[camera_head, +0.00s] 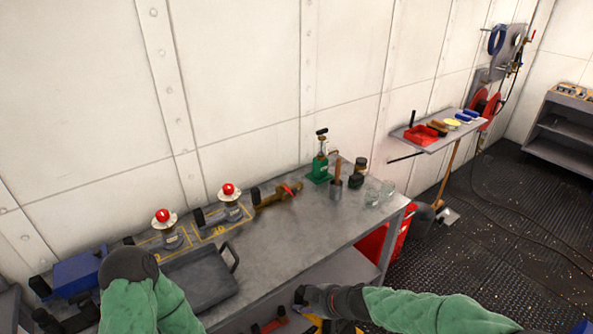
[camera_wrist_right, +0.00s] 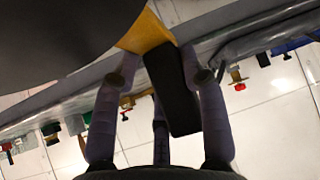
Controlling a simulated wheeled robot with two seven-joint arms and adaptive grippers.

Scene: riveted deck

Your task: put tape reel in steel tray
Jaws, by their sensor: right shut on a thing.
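The steel tray (camera_head: 206,279) is a shallow grey tray with a raised handle, on the workbench; my left arm covers part of its left side. My right gripper (camera_head: 305,296) is low at the bench's front edge, to the right of the tray. In the right wrist view the right gripper (camera_wrist_right: 160,80) is shut on a black grip (camera_wrist_right: 176,95) joined to a yellow part (camera_wrist_right: 146,32). I take this to be the tape reel, also a bit of yellow below the gripper in the head view (camera_head: 320,322).
Behind the tray stand two red-knobbed fittings (camera_head: 165,228) (camera_head: 230,200) and a brass piece (camera_head: 277,197). The bench right of the tray is clear.

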